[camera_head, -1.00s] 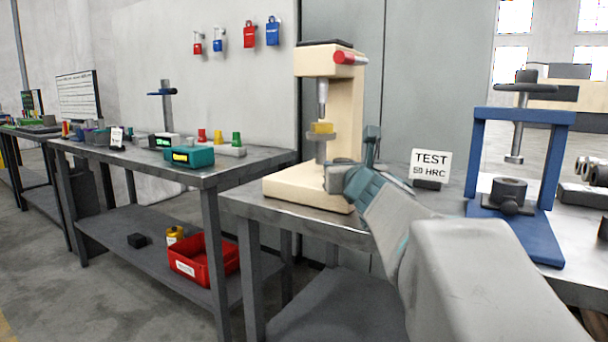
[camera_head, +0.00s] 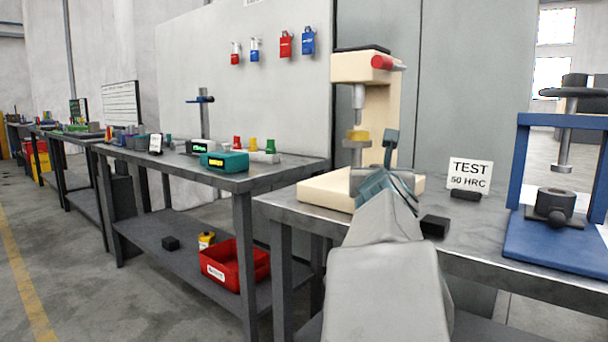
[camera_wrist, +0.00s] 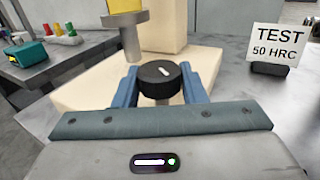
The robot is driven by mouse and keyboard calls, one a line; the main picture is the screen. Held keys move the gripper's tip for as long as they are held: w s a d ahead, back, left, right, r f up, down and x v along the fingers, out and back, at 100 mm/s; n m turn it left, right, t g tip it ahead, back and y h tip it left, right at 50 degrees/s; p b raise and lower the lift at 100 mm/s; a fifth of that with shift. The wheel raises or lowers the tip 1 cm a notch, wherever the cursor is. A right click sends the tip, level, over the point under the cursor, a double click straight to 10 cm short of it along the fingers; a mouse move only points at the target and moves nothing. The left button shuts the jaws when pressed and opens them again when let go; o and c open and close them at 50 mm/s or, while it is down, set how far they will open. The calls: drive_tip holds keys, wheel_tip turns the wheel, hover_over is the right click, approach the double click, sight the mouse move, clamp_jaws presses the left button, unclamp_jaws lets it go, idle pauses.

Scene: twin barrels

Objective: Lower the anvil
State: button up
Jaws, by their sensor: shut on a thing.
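The cream bench tester (camera_head: 380,115) stands on the right-hand grey table. Its grey disc-shaped anvil (camera_head: 357,144) bears a yellow block (camera_head: 357,135), close under the indenter (camera_head: 358,97). In the wrist view the anvil (camera_wrist: 128,19) and its stem stand just beyond and left of my gripper. My gripper (camera_wrist: 159,72) has its two blue fingers on either side of a round black knob (camera_wrist: 152,86) with a white mark and is shut on it. In the head view my gripper (camera_head: 376,180) is low in front of the tester, and the knob is hidden.
A sign reading "TEST 50 HRC" (camera_head: 469,173) stands to the right of the tester. A small black box (camera_head: 434,227) lies near the table edge. A blue press (camera_head: 550,242) stands further right. The left table carries a teal meter (camera_head: 224,161); a red bin (camera_head: 235,264) sits below.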

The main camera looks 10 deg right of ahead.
drive_tip(key=shift+m+g+h, duration=1.4)
drive_tip(key=shift+m+h, duration=0.2)
drive_tip(key=shift+h, duration=0.6)
drive_tip(key=shift+m+g+h, duration=0.5)
drive_tip(key=shift+h, duration=0.1)
drive_tip(key=m+g+h, duration=0.2)
drive_tip(key=shift+r+g, duration=0.1)
drive_tip(key=shift+g, duration=0.3)
drive_tip(key=m+g+h+p, duration=0.2)
drive_tip(key=m+g+p, duration=0.1)
drive_tip(key=g, duration=0.1)
drive_tip(key=shift+r, duration=0.15)
drive_tip(key=shift+m+g+h+p, duration=0.4)
drive_tip(key=shift+m+g+p, duration=0.4)
drive_tip(key=shift+m+g, duration=0.5)
drive_tip(key=shift+f+g, duration=0.2)
drive_tip(key=shift+g, duration=0.3)
drive_tip(key=o, duration=1)
drive_tip(key=shift+c, duration=0.2)
